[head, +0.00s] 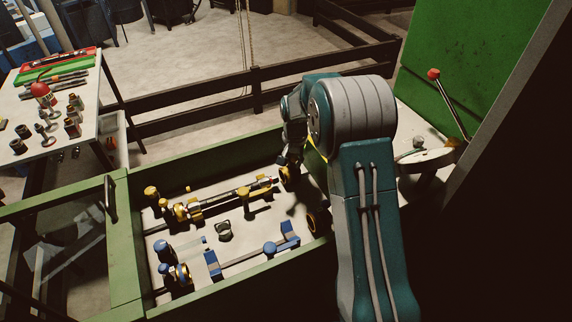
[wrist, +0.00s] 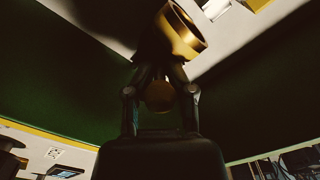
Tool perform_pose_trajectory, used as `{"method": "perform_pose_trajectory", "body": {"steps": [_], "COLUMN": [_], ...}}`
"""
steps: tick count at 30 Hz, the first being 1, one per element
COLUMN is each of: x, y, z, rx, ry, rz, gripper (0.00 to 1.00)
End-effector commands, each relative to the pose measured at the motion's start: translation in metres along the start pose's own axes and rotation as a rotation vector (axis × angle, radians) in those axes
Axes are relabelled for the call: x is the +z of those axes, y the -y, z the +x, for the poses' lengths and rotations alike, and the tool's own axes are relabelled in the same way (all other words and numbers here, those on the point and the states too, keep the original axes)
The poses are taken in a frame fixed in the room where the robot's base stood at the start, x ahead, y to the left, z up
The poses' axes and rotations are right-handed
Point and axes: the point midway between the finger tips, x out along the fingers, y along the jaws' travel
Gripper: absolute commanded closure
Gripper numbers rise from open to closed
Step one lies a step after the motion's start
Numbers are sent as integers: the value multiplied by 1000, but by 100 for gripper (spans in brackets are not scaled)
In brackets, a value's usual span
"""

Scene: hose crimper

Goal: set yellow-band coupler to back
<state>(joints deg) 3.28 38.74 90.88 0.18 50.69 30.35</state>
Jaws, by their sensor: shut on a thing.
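My gripper (head: 291,158) is at the right end of the green-walled tray, partly hidden by my own arm. In the wrist view its dark fingers (wrist: 160,72) are closed on a dark piece with a wide brass-yellow ring end, which looks like the yellow-band coupler (wrist: 185,36). The ring end tilts to the upper right. In the head view a small yellow-and-dark part (head: 288,174) shows just below the gripper. I cannot tell whether it touches the tray.
The tray (head: 135,232) holds a yellow-marked fixture (head: 180,210) at the back and a blue-marked fixture (head: 212,264) in front. A dark ring with a yellow edge (head: 318,222) is at the right wall. A side table (head: 88,140) with fittings stands left; a red-knobbed lever (head: 450,103) is at right.

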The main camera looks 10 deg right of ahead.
Motion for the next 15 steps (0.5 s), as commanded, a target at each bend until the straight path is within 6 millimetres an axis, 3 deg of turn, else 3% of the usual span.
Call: {"method": "perform_pose_trajectory", "body": {"steps": [7,8,9,15], "x": [-6,-6,-6,-4], "y": [-1,-1,-1,-1], "z": [-6,-6,-6,-4], "rx": [-6,-6,-7,-4], "ry": [-17,-17,-17,-11], "rz": [0,1,1,0], "gripper": [100,58,52,52]}}
